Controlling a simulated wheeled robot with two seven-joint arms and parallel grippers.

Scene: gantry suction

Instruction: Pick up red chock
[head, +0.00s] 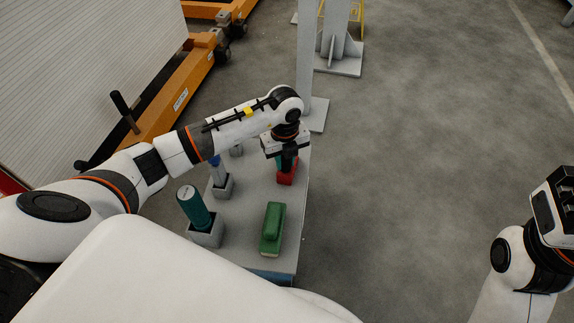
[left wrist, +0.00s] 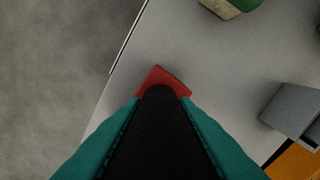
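The red chock (head: 287,175) sits on the grey table at its far right part, directly below my left gripper (head: 287,163). In the left wrist view, the red chock (left wrist: 163,79) shows just beyond the teal fingers (left wrist: 162,100), which lie either side of a black shape. That black shape hides part of the chock, and I cannot tell whether the fingers touch or grip anything. The chock looks to be resting on the table. My right gripper (head: 553,205) is at the right edge of the head view, far from the table; its fingers cannot be made out.
A green block (head: 272,229) lies on the grey table (head: 245,210). A teal cylinder (head: 194,208) and a blue-topped tool (head: 217,170) stand in grey holders to the left. A grey post (head: 305,60) rises behind the table. The floor (head: 420,150) to the right is clear.

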